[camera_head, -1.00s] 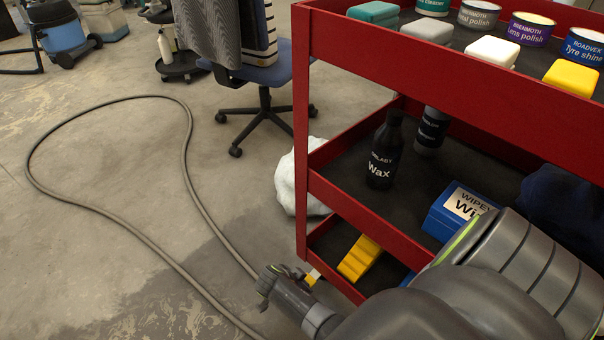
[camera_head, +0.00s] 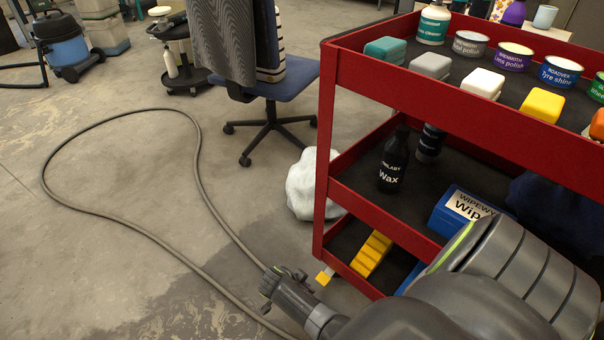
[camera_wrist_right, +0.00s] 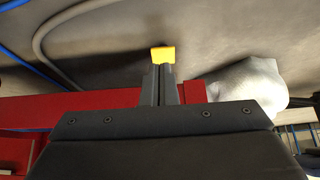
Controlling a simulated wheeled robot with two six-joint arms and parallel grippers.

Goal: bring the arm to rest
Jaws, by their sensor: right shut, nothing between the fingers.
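My right arm comes in from the lower right of the head view. Its gripper (camera_head: 325,277) is low, beside the near lower corner of the red cart (camera_head: 420,100), largely hidden behind my wrist. In the right wrist view the gripper (camera_wrist_right: 163,56) has its two dark fingers together, with a yellow end and nothing visible held. The cart's red edge (camera_wrist_right: 60,108) passes behind the fingers there. I cannot tell whether the gripper touches the cart. My left gripper is not in view.
A black wax bottle (camera_head: 394,160) and a blue wipes box (camera_head: 460,212) stand on the middle shelf. A yellow ribbed block (camera_head: 371,254) lies on the bottom shelf. A white bundle (camera_head: 303,184), a hose (camera_head: 150,236) and a blue chair (camera_head: 272,84) are on the floor.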

